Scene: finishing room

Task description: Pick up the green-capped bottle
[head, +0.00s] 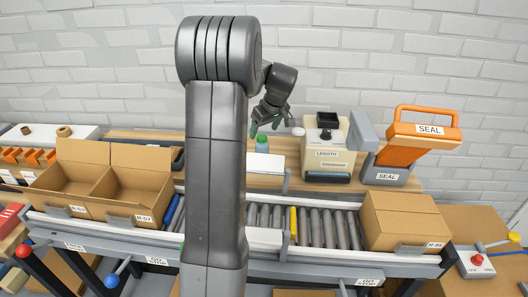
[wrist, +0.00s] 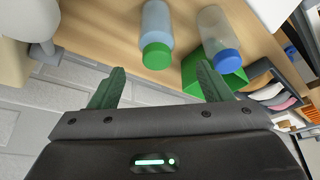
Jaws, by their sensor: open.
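The green-capped bottle (wrist: 157,28) has a pale blue, cloudy body and shows in the wrist view at the top middle, its green cap toward my gripper. In the head view its green cap (head: 262,140) shows on the wooden bench, just right of my arm. My gripper (wrist: 160,72) is open, its two green fingers apart and nothing between them. The cap lies ahead of the gap between the fingers, apart from both. In the head view my gripper (head: 265,127) hangs just above the cap. My arm may hide part of the bench beside it.
A blue-capped bottle (wrist: 216,30) stands close to the right in the wrist view, by a green box (wrist: 232,80). A label machine (head: 327,162) and an orange-handled sealer (head: 425,133) stand right on the bench. A roller conveyor (head: 318,226) with cardboard boxes (head: 402,222) runs in front.

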